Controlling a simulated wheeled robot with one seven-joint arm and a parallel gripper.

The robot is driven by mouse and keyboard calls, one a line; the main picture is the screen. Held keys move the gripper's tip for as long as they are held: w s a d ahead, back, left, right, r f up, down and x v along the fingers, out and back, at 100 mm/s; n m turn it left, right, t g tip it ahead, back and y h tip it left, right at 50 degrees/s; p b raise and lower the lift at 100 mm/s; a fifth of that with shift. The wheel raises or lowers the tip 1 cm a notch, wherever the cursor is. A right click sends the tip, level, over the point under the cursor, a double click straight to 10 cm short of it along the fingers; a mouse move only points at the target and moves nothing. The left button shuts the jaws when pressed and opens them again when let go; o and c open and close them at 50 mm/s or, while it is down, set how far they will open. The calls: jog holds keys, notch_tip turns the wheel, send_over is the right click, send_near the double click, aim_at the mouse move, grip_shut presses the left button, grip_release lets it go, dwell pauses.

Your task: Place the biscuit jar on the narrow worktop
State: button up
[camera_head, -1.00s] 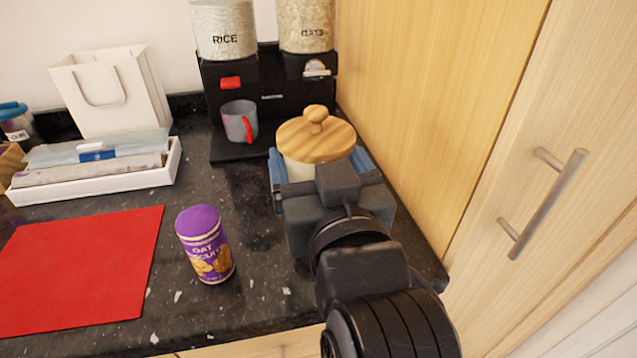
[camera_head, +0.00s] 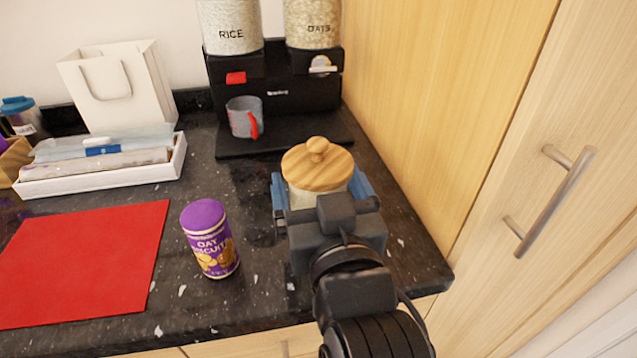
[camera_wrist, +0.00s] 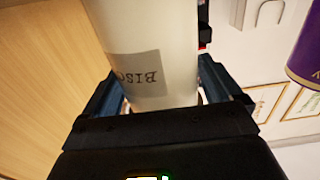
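The biscuit jar (camera_head: 305,197) is pale with a round wooden lid and knob. In the wrist view its white side (camera_wrist: 155,55) carries a grey label with upside-down letters reading "BISC". My gripper (camera_head: 322,190) has one blue finger on each side of the jar, closed on its body. The jar is over the right part of the dark speckled granite worktop (camera_head: 270,290). My gripper hides its base in the head view, so I cannot tell its height above the stone.
A purple oat biscuits tin (camera_head: 211,240) stands left of the jar. A red mat (camera_head: 80,262) lies further left. Behind is a black dispenser (camera_head: 290,95) with a grey mug (camera_head: 244,118). A wooden panel (camera_head: 430,90) rises at the right. Bare granite lies between tin and jar.

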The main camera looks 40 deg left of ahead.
jog(key=shift+o, duration=0.6)
jog(key=shift+r, duration=0.1)
jog(key=v, duration=1.2)
jog(key=shift+b, duration=0.35)
jog(key=s+d+f+m+t+h, duration=0.25)
jog(key=d+f, duration=0.35)
jog(key=d, duration=0.5)
jog(key=s+d+f+m+t+h, duration=0.15)
jog(key=d+f+h, duration=0.3)
jog(key=d, duration=0.65)
jog(key=s+d+f+m+h, duration=0.1)
jog(key=s+d+m+h, duration=0.2)
jog(key=s+d, duration=0.3)
jog(key=s+d+f+m+h, duration=0.1)
jog(key=s+d+m+h, duration=0.2)
jog(key=s+d, duration=0.3)
jog(key=s, duration=0.4)
jog(key=shift+s+g+h, duration=0.3)
jog(key=shift+g+h, duration=0.1)
